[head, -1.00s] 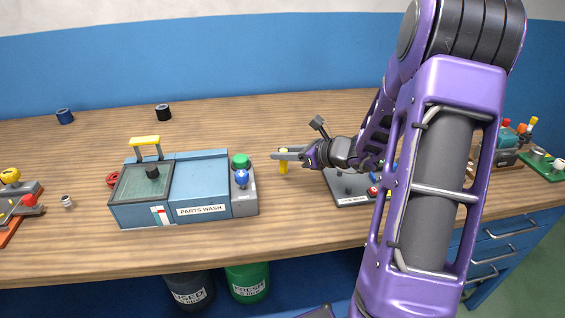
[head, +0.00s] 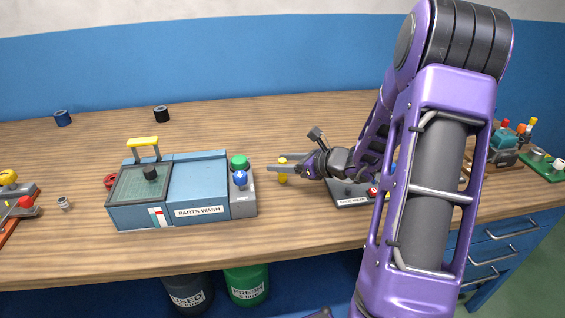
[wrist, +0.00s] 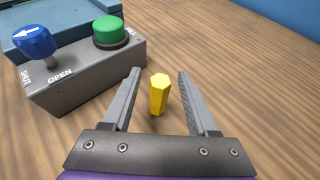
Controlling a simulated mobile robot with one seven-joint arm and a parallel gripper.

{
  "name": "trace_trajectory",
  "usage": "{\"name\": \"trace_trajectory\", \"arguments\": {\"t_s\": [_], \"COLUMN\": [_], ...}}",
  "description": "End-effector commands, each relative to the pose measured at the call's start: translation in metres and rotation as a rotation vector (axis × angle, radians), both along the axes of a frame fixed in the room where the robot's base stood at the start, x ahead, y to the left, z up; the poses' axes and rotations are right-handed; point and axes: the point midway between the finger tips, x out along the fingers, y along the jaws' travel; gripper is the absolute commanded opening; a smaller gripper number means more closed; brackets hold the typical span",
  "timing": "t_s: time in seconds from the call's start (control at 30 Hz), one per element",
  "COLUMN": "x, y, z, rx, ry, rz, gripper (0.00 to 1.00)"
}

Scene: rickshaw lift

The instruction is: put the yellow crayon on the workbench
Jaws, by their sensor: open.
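The yellow crayon (head: 283,172) is upright on the wooden workbench (head: 300,225), just right of the parts washer. In the wrist view the crayon (wrist: 158,97) stands between the two fingers, with wood showing on both sides of it. My gripper (head: 271,168) is open around the crayon, its fingers level and low over the bench. In the wrist view the fingers are apart and neither touches the crayon. The crayon's lower end appears to rest on the wood.
The blue parts washer (head: 185,190), with a green button (wrist: 110,31) and a blue knob (wrist: 33,42), is close on the left. Black (head: 161,114) and blue (head: 63,118) cylinders stand at the back. The bench front is clear.

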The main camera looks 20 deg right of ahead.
Motion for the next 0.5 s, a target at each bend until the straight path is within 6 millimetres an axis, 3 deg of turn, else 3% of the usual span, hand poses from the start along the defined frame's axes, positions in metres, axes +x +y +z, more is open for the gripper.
{"name": "trace_trajectory", "arguments": {"t_s": [0.17,0.5], "x": [-0.01,-0.066], "y": [-0.008,-0.045], "z": [0.009,0.037], "rx": [-0.001,-0.002], "ry": [-0.001,0.0], "rz": [-0.003,-0.005], "gripper": [0.59,0.59]}}
